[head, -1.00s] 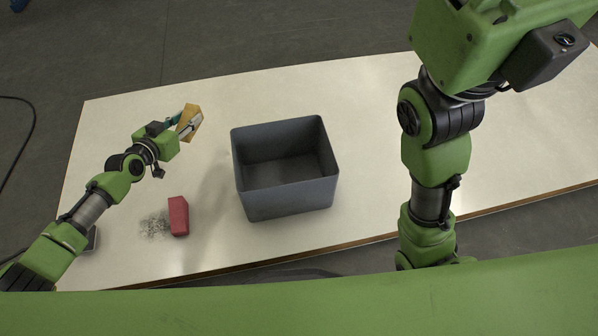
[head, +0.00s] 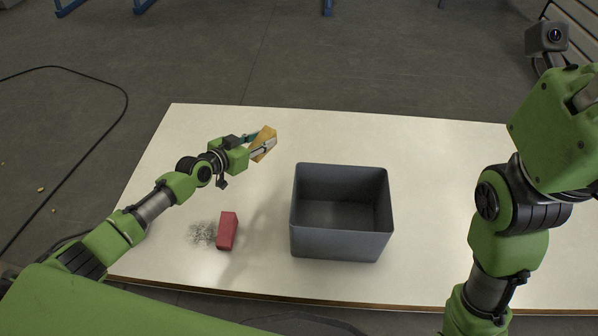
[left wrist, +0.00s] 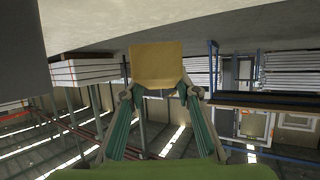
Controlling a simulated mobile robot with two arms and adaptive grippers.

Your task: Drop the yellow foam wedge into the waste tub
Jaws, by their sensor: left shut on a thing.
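The yellow foam wedge (head: 266,139) is held in my left gripper (head: 261,148), raised above the table to the left of the tub. In the left wrist view the wedge (left wrist: 158,66) sits between the two fingertips of my left gripper (left wrist: 160,92). The waste tub (head: 341,241) is a grey, open-topped box on the table, right of the wedge; the part of its inside that shows looks empty. My right arm stands at the right of the head view, and its gripper's fingers do not show.
A black cable (head: 110,85) lies on the floor at the left.

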